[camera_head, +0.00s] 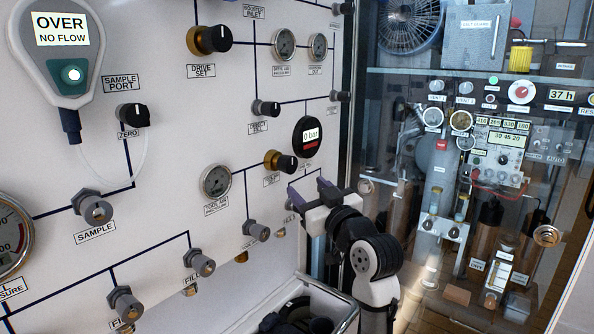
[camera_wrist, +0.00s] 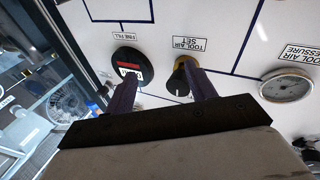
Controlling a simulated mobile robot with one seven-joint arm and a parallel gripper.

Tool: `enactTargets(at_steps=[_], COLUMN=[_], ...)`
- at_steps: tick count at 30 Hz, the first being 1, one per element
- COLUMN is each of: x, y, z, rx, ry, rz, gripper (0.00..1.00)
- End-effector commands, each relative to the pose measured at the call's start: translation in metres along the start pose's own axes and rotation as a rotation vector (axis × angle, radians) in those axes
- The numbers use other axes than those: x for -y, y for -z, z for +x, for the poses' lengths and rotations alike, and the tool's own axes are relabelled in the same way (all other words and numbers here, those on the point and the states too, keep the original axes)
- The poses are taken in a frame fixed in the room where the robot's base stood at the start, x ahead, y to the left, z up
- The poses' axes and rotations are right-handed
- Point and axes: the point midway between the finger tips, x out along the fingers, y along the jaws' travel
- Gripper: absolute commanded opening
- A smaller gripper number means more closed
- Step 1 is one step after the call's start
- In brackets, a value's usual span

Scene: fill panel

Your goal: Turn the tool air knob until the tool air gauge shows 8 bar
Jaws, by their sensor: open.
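The tool air knob (camera_head: 280,162) is a black knob on a brass collar, on the white panel above a small label. It also shows in the wrist view (camera_wrist: 179,82), partly behind one finger. The tool air gauge (camera_head: 216,181) is a round white dial to the left of the knob. It shows upside down in the wrist view (camera_wrist: 288,86); its needle reading is too small to tell. My gripper (camera_head: 308,189) is open and empty, out from the panel, below and right of the knob. In the wrist view (camera_wrist: 157,78) the knob lies near one finger, not centred between the two.
A round display reading 0 bar (camera_head: 308,136) sits above right of the knob. A grey fitting (camera_head: 257,231) protrudes below. The drive set knob (camera_head: 210,39) is higher up. An open bin (camera_head: 340,296) stands below, and a glazed cabinet (camera_head: 480,150) stands right.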

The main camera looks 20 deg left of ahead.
Motion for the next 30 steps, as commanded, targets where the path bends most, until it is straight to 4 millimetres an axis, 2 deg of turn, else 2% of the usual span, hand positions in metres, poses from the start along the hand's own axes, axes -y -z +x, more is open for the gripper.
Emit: enactTargets(at_steps=[1, 6, 12, 16, 19, 23, 30], x=[-0.013, -0.034, -0.043, -0.043, -0.04, -0.029, -0.004], y=[0.005, 0.023, 0.046, 0.052, 0.053, 0.053, 0.05], z=[-0.005, -0.03, -0.063, -0.071, -0.066, -0.048, -0.002], rx=[0.021, 0.064, 0.059, 0.053, 0.052, 0.052, 0.052], ry=[0.054, 0.276, 0.456, 0.501, 0.509, 0.51, 0.509], rz=[-0.007, -0.034, -0.072, -0.083, -0.083, -0.081, -0.082], gripper=[0.55, 0.55, 0.55, 0.55, 0.55, 0.55, 0.55])
